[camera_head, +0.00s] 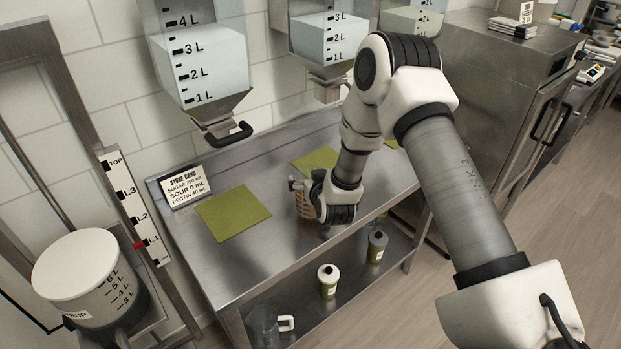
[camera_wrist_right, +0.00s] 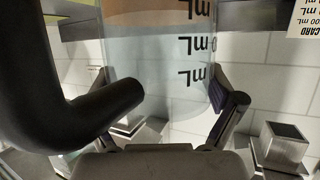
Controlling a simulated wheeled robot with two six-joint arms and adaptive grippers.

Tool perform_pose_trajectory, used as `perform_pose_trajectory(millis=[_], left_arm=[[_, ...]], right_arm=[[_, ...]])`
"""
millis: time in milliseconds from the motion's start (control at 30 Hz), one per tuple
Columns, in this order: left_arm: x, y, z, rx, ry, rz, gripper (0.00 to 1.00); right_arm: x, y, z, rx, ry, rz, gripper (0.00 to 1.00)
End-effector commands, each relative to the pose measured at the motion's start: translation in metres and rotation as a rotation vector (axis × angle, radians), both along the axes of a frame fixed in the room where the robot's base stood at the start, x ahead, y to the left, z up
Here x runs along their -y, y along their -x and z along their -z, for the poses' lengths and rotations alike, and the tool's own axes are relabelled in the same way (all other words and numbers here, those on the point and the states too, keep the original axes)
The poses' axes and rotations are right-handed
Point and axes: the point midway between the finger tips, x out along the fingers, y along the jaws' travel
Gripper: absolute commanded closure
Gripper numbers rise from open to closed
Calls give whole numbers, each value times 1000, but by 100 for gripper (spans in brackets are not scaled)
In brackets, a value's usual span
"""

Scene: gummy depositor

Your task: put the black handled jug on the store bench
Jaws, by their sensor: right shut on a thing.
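The black-handled jug (camera_wrist_right: 152,65) is clear, with mL marks that appear upside down in the right wrist view. Its contents look orange-brown at the picture's top. A thick black handle (camera_wrist_right: 85,110) fills the left of that view. My right gripper (camera_head: 317,203) is shut on the jug. In the head view a brown part of the jug (camera_head: 304,205) shows beside the gripper, over the steel bench (camera_head: 265,255) near its front edge. I cannot tell whether it touches the top. A store card (camera_head: 187,187) stands at the bench's back left. My left gripper is not in view.
Green mats (camera_head: 233,213) lie on the bench; the top between the left mat and the jug is clear. Hoppers (camera_head: 203,65) hang above. A white-handled jug (camera_head: 265,328) and bottles (camera_head: 328,281) stand on the lower shelf. A syrup tank (camera_head: 85,275) is at left.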

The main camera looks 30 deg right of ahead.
Motion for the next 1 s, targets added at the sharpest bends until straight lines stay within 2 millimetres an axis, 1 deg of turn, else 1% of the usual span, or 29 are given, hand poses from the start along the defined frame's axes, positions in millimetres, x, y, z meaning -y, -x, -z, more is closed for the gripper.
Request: perform_pose_trajectory(millis=[33, 133, 300, 333, 667, 767, 867, 1000], left_arm=[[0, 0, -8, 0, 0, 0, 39], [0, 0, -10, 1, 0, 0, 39], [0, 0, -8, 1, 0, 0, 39], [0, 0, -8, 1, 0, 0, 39], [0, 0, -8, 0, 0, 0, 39], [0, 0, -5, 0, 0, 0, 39], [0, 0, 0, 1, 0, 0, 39], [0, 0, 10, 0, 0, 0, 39]], right_arm=[[0, 1, 5, -3, 3, -2, 70], [-1, 0, 16, 0, 2, -2, 70], [-1, 0, 18, 3, 1, -1, 70], [-1, 0, 19, 0, 1, -1, 1], [-1, 1, 19, 0, 0, -1, 0], [-3, 6, 17, 1, -1, -1, 0], [-8, 20, 12, 1, -2, 0, 0], [-18, 52, 0, -1, -2, -1, 0]])
